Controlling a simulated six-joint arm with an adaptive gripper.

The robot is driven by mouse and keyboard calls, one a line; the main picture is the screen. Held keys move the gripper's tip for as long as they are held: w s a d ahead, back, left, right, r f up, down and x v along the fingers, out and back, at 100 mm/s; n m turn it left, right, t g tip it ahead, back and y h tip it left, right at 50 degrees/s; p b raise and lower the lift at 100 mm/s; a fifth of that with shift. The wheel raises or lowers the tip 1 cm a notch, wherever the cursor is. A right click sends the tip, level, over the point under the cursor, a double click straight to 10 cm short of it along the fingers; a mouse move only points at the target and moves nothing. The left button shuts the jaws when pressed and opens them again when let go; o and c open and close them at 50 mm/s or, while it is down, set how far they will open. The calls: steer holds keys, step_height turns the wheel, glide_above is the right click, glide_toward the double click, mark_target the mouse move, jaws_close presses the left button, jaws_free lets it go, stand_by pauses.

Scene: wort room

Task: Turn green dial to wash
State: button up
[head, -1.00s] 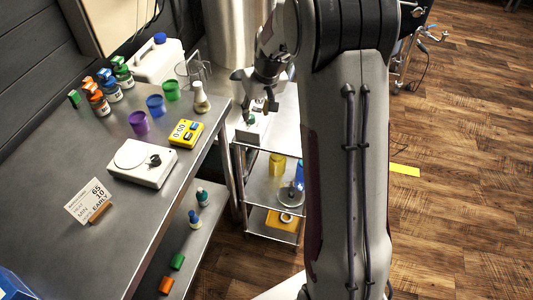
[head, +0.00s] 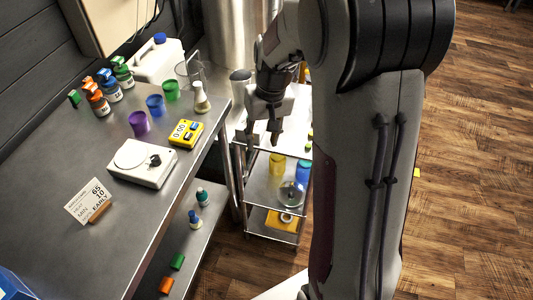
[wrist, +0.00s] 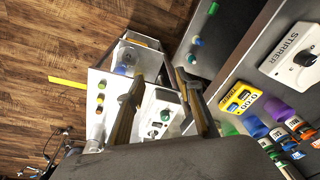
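A white box (wrist: 172,101) with dials on its face shows in the wrist view, on the top of a metal cart. In the head view my gripper (head: 262,136) hangs over the cart and hides the box and dial. In the wrist view my gripper (wrist: 159,75) has its two fingers wide apart, either side of the box, with nothing between the tips. I cannot tell whether a finger touches the box. The dial's marking is too small to read.
The steel bench (head: 70,235) stands left of the cart, holding a white stirrer (head: 142,163), a yellow timer (head: 186,133), a flask (head: 201,98) and coloured cups. Small coloured knobs (wrist: 101,98) lie on the cart top beside the box. A steel tank stands behind.

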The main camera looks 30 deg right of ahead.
steer(key=s+a+r, duration=0.4)
steer(key=s+r, duration=0.1)
steer(key=s, duration=0.4)
steer(key=shift+r, duration=0.2)
stand_by(0.3)
steer(key=shift+s, duration=0.1)
stand_by(0.3)
